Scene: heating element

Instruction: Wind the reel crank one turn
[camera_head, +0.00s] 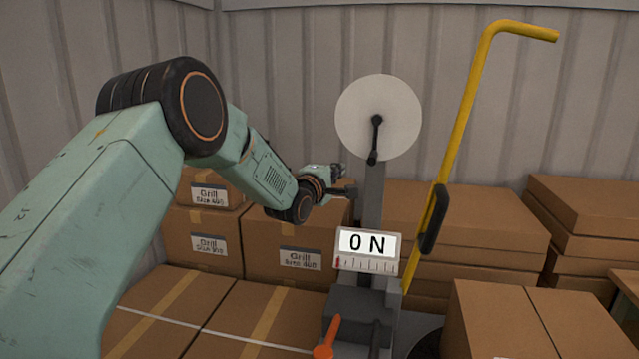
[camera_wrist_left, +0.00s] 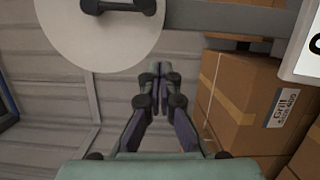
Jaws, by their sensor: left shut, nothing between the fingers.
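The reel (camera_head: 400,105) is a pale round disc on a grey upright post (camera_head: 372,200). Its black crank (camera_head: 375,140) hangs nearly straight down from the hub, with the handle at the lower end. My left gripper (camera_head: 343,180) is left of the post, below and left of the crank handle, apart from it. In the left wrist view the gripper (camera_wrist_left: 160,75) is shut and empty, its fingertips together. There the reel (camera_wrist_left: 75,40) is at upper left and the crank (camera_wrist_left: 120,5) is at the top edge, partly cut off. My right gripper is out of view.
A yellow bent bar (camera_head: 463,120) with a black grip rises to the right. An orange lever (camera_head: 328,338) is at the base. Cardboard boxes (camera_head: 450,220) stand behind and around; the corrugated wall is behind.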

